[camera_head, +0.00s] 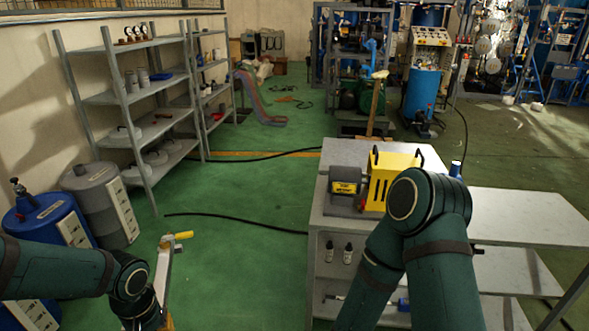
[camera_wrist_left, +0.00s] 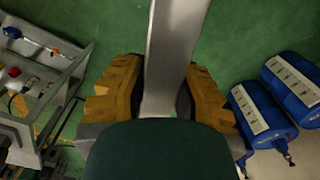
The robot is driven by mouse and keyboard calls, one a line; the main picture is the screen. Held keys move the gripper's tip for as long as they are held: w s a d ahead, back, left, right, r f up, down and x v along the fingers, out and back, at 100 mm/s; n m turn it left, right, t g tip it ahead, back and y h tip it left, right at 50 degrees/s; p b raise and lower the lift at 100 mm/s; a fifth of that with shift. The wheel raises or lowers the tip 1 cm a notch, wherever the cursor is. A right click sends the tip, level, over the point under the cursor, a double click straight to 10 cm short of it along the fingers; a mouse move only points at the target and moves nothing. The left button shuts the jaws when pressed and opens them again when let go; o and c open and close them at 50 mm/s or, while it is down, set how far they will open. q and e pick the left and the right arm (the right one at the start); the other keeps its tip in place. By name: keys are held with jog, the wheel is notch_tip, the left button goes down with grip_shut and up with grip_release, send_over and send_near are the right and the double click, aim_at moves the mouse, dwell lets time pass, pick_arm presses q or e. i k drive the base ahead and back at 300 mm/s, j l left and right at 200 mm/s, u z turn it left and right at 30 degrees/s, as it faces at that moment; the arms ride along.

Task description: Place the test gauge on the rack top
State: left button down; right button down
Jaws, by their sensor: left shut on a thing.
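My left gripper (camera_wrist_left: 160,105) is shut on a grey metal bar (camera_wrist_left: 177,40), with orange fingers on both sides of it. In the head view the bar (camera_head: 163,265) stands up from the gripper, slightly tilted, with a yellow piece (camera_head: 182,236) at its top. I cannot tell whether this is the test gauge. The grey rack (camera_head: 107,50) stands at the left wall. My right gripper is out of view.
Blue drums (camera_head: 50,218) and a grey drum (camera_head: 100,200) stand left, before the rack. A workbench (camera_head: 485,215) with a yellow machine (camera_head: 390,178) is right, partly behind my right arm. A black hose (camera_head: 240,221) crosses the green floor. The middle floor is mostly clear.

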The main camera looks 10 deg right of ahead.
aim_at(517, 211)
jog(key=z, duration=1.3)
jog(key=i+l+z, duration=0.5)
jog(key=i+l, duration=0.3)
jog(key=i, duration=0.2)
jog(key=i+l, duration=0.35)
jog(key=i, duration=0.15)
jog(key=i+l, duration=0.3)
jog(key=i, duration=0.2)
jog(key=i+l, duration=0.3)
jog(key=i, duration=0.2)
jog(key=i+l, duration=0.35)
jog(key=i, duration=0.15)
